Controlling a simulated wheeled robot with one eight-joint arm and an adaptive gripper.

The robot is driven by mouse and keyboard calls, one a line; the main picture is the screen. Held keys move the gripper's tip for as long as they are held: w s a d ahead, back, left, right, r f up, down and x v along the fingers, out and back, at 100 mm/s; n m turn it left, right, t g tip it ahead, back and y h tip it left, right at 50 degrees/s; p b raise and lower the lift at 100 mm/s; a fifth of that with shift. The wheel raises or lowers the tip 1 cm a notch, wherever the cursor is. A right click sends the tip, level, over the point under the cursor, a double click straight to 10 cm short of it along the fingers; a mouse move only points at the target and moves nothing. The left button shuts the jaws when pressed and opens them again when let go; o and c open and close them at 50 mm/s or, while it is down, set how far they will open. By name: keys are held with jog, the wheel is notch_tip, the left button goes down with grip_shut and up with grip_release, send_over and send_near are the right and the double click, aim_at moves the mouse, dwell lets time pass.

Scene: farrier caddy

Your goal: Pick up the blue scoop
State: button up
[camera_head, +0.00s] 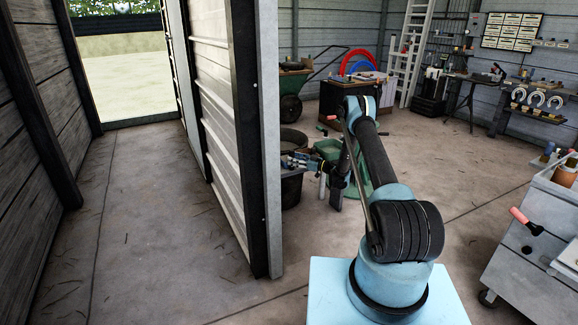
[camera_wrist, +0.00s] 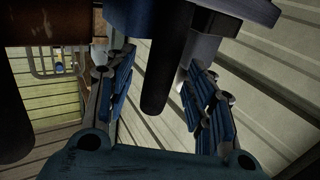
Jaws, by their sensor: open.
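I cannot pick out the blue scoop for sure in either view. In the wrist view, a dark rounded bar (camera_wrist: 163,65) hangs down between the open fingers of my gripper (camera_wrist: 157,85). A blue flat piece (camera_wrist: 245,9) shows at the top right of that view; I cannot tell whether it is part of the scoop. In the head view, my gripper (camera_head: 299,162) is small and partly hidden, over a dark tub (camera_head: 291,190) by the end of the metal partition. Nothing is seen held, and whether the fingers touch the bar is unclear.
The corrugated partition (camera_head: 219,110) stands close on the left of the gripper. A wheelbarrow (camera_head: 291,106) and workbench stand further back. A grey tool cart (camera_head: 520,260) is at right. The floor between is open.

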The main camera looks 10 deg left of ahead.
grip_shut()
notch_tip(320, 180, up, 10)
dwell(0.9)
jog(key=c, duration=0.8)
grip_release()
grip_shut()
